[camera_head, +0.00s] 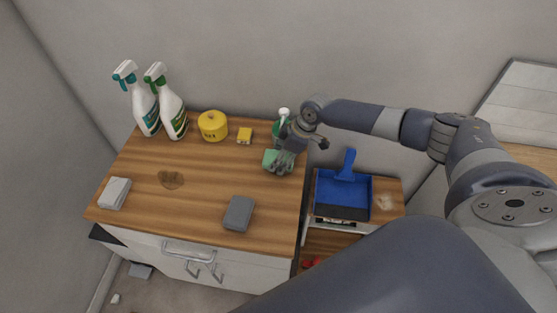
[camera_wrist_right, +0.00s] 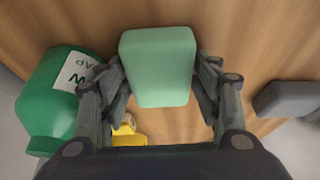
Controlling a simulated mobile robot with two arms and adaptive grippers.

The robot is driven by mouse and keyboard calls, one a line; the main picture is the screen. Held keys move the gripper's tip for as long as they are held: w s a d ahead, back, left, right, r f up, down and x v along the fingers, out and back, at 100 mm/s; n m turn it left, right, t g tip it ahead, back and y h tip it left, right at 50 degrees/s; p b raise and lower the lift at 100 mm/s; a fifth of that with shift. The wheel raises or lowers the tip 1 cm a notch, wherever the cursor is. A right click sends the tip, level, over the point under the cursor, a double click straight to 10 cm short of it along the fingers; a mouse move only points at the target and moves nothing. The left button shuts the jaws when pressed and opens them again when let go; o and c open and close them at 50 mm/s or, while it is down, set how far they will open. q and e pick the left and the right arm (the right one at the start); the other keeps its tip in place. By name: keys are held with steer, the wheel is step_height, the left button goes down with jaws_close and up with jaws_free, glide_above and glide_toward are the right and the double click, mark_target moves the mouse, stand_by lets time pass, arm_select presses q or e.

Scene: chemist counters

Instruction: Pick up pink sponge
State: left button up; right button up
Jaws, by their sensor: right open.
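No pink sponge shows in either view; the sponge at my right gripper looks green. This green sponge (camera_head: 269,160) is on the wooden counter top near its back right corner, and in the right wrist view (camera_wrist_right: 158,66) it is between the fingers. My right gripper (camera_head: 284,161) is open over it, pointing down, with one finger on each side in the right wrist view (camera_wrist_right: 161,74). I cannot tell whether the fingers touch it. My left gripper is not in view.
A green soap bottle (camera_wrist_right: 45,105) stands close beside the gripper. A small yellow block (camera_head: 245,135), yellow pot (camera_head: 212,126) and two spray bottles (camera_head: 170,108) line the back. A grey block (camera_head: 239,213) and white block (camera_head: 115,193) lie in front. A blue dustpan (camera_head: 343,191) is right.

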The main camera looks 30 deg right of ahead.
steer(key=c, duration=0.5)
steer(key=shift+r, duration=0.15)
steer(key=shift+r, duration=0.15)
steer(key=shift+r+b, duration=0.3)
steer(key=shift+s+d+r+b, duration=0.2)
steer(key=shift+d+b, duration=0.1)
steer(key=shift+s+d+r+b, duration=0.1)
steer(key=shift+s+d+b, duration=0.9)
steer(key=shift+s+d, duration=1.05)
steer(key=shift+s+d+r+b, duration=0.1)
steer(key=shift+s+d+b, duration=1.15)
steer(key=shift+d, duration=1.25)
steer(key=shift+s+d+b, duration=0.7)
steer(key=shift+s+d, duration=1.35)
steer(key=shift+d, duration=0.2)
